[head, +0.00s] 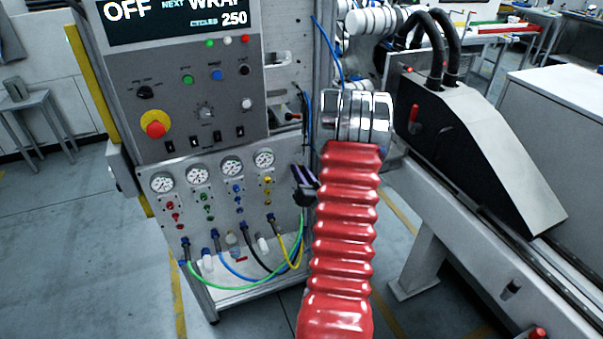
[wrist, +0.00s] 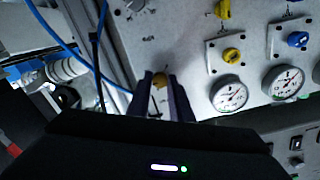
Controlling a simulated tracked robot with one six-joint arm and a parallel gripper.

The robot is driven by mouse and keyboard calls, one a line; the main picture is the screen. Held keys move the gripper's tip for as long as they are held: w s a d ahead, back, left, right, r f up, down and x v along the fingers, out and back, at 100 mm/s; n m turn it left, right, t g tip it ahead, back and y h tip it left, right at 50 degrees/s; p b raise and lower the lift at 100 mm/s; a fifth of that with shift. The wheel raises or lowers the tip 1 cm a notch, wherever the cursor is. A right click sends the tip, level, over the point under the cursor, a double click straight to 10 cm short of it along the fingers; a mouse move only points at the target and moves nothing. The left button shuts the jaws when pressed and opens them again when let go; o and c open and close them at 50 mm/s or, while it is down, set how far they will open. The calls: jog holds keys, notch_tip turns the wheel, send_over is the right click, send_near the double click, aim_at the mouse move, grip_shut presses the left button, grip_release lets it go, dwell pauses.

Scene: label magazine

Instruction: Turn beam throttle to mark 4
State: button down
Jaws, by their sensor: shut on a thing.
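The dark fingers stand on both sides of the knob in the wrist view. In the head view my gripper (head: 303,188) is at the right edge of the panel (head: 290,172), and the knob is hidden there. No label or scale mark is readable by the knob, so I cannot tell its setting or confirm that it is the beam throttle.
A row of gauges (head: 232,166) with coloured knobs is left of my gripper. Green, blue, black and yellow hoses (head: 240,276) hang below. The control box (head: 205,75) with a red stop button (head: 155,128) is above. A grey machine (head: 470,150) stands at right.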

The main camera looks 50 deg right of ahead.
jog(key=shift+n, duration=0.4)
jog(key=shift+a+f+n, duration=0.1)
jog(key=shift+n, duration=10.2)
jog(key=c, duration=2)
grip_release()
jog(key=o, duration=0.4)
